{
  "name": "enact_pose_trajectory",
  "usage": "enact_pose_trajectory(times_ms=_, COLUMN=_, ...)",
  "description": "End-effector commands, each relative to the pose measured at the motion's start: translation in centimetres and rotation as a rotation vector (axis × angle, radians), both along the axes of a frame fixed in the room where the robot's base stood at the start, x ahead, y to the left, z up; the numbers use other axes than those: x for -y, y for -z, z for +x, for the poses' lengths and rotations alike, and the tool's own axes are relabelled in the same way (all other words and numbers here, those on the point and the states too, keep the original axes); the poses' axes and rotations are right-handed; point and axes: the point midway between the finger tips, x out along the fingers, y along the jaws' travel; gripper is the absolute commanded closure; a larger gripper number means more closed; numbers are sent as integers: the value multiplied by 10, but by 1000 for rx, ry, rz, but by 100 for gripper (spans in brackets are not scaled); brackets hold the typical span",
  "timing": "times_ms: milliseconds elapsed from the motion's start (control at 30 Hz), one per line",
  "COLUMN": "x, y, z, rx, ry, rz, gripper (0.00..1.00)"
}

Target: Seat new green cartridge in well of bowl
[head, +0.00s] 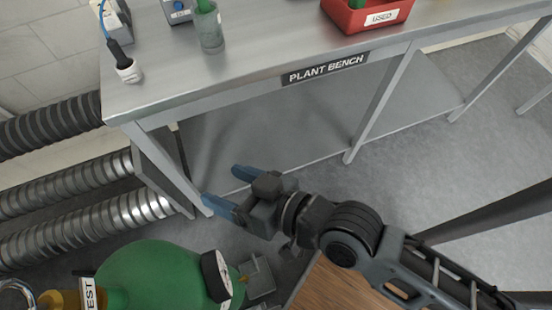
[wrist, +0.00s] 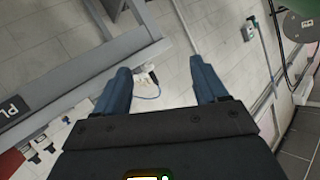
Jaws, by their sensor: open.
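My gripper (head: 228,190) is open and empty in the head view. It is in front of and below the bench edge, well away from the objects on top. Its two blue fingers also show spread apart in the wrist view (wrist: 160,72), with nothing between them. A clear cup-like vessel, possibly the bowl (head: 211,40), stands upright on the bench near the top of the head view. A green piece (head: 204,6) shows at its mouth, cut by the frame edge; I cannot tell whether it is the new cartridge or how it sits. The well is not visible.
The steel plant bench (head: 250,62) also carries a red bin labelled USED (head: 366,16), a blue box (head: 178,12) and a white-tipped probe on a cable (head: 128,70). A green tank (head: 150,275) is at lower left. Ribbed hoses (head: 60,180) run along the left.

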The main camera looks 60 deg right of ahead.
Motion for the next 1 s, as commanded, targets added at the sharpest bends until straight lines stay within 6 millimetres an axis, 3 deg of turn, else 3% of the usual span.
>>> enact_pose_trajectory(times_ms=33, x=8, y=0, z=-26, rx=-9, ry=21, rz=-24, gripper=28)
enact_pose_trajectory(times_ms=200, x=41, y=-16, z=-94, rx=2, ry=67, rz=-127, gripper=28)
enact_pose_trajectory(times_ms=400, x=70, y=-50, z=-153, rx=36, ry=55, rz=-254, gripper=28)
enact_pose_trajectory(times_ms=600, x=82, y=-73, z=-177, rx=63, ry=26, rz=-319, gripper=28)
enact_pose_trajectory(times_ms=1000, x=83, y=-77, z=-179, rx=68, ry=21, rz=-328, gripper=28)
